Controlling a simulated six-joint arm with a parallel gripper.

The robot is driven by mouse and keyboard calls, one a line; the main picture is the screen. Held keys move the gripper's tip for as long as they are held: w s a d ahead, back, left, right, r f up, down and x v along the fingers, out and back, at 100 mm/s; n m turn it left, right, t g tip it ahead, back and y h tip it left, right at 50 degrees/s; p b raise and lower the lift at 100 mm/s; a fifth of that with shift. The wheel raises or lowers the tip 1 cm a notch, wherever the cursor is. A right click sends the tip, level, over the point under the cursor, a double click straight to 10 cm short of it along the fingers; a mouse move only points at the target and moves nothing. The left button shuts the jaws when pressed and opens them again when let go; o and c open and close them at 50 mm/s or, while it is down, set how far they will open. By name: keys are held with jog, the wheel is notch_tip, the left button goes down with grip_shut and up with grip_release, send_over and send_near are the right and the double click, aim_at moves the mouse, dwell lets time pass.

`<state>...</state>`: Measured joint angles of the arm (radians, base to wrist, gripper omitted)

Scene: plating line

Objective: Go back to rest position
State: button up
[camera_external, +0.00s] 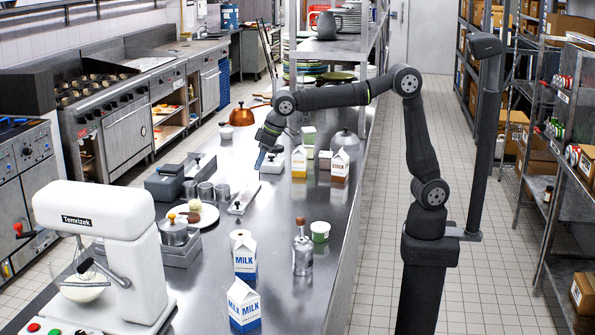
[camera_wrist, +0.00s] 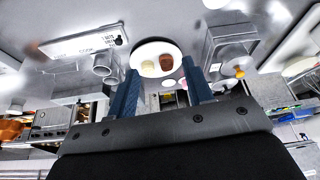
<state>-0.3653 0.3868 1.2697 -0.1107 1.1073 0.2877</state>
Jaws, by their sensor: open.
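My gripper (camera_external: 266,150) hangs at the end of my bent arm, above the far half of the steel counter (camera_external: 262,213). In the wrist view the two blue fingers of my gripper (camera_wrist: 160,92) stand apart, with nothing held between them. A white plate (camera_wrist: 143,50) with small pieces of food shows beyond the fingertips. The same plate (camera_external: 207,222) lies on the counter in the external view, nearer the camera than my gripper and apart from it.
Milk cartons (camera_external: 244,305), a glass bottle (camera_external: 302,250) and a white mixer (camera_external: 105,240) stand at the near end. Metal cups (camera_external: 205,192) stand left of the middle. More cartons (camera_external: 339,163) and a copper pan (camera_external: 241,116) stand farther back. Shelving (camera_external: 345,50) rises behind.

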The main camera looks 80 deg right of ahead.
jog(key=w+d+m+h, duration=0.1)
jog(key=w+d+m, duration=0.1)
jog(key=w+d, duration=0.55)
jog(key=w+d+m, duration=0.1)
jog(key=w+d, duration=0.3)
jog(key=d, duration=0.6)
jog(key=w+d+f+m, duration=0.1)
jog(key=w+d, duration=0.1)
jog(key=d, duration=1)
jog(key=w+d+f+m+h, duration=0.1)
jog(key=w+d+f+m, duration=0.1)
jog(key=d, duration=1)
jog(key=shift+w+f+m+h, duration=0.2)
jog(key=shift+w+m+h, duration=0.05)
jog(key=shift+m+h, duration=0.05)
jog(key=shift+o, duration=0.2)
